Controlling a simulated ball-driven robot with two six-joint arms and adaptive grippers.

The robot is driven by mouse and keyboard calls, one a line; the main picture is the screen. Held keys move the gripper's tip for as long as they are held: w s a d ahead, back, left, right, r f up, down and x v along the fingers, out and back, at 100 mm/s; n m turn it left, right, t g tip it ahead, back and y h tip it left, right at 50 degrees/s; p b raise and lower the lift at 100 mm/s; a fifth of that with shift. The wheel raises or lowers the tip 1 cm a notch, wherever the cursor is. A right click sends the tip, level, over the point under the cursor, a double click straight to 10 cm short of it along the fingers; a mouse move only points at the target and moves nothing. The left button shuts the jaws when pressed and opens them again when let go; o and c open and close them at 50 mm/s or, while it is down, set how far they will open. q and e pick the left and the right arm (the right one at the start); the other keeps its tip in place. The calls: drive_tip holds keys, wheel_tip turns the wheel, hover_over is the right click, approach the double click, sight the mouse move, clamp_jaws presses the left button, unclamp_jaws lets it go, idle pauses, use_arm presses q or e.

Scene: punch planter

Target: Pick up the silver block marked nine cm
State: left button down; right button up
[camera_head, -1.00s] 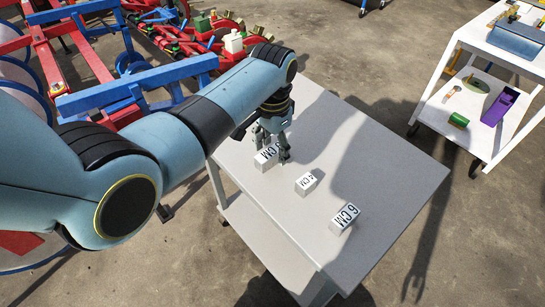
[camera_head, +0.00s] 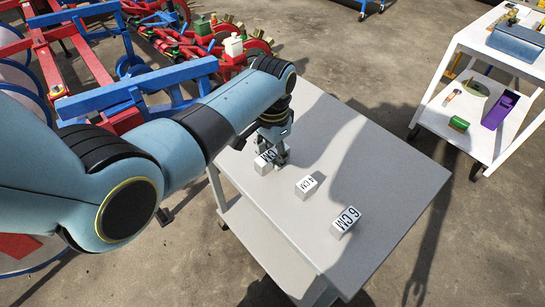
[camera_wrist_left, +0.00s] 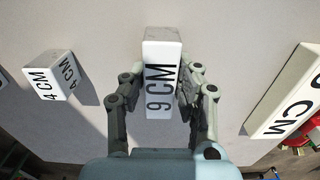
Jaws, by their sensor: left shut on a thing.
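The silver-white block marked 9 CM (camera_wrist_left: 161,75) stands between the fingers of my left gripper (camera_wrist_left: 160,88) in the left wrist view. The fingers are shut on its two sides, and its marked face is towards the camera. In the head view my left gripper (camera_head: 274,150) is down at the tabletop, with a pale block face (camera_head: 264,163) showing beside it. I cannot tell from the head view whether this face belongs to the held block. My right gripper is not in view.
On the grey table (camera_head: 375,175), the 4 CM block (camera_head: 307,187) and 6 CM block (camera_head: 344,221) stand apart from the gripper. A large block (camera_wrist_left: 288,95), its number cut off, stands right in the wrist view. A white cart (camera_head: 455,135) stands beyond. The table's right side is clear.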

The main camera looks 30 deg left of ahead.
sight(275, 149)
use_arm(q)
drive_tip(key=shift+r, duration=0.45)
drive_tip(key=r, duration=0.2)
drive_tip(key=w+r+p, duration=0.1)
drive_tip(key=r, duration=0.1)
drive_tip(key=shift+w, duration=0.2)
drive_tip(key=w+r+b, duration=0.2)
drive_tip(key=w+r, duration=0.4)
drive_tip(key=w, duration=0.4)
drive_tip(key=shift+w+a, duration=0.15)
drive_tip(key=shift+a, duration=0.3)
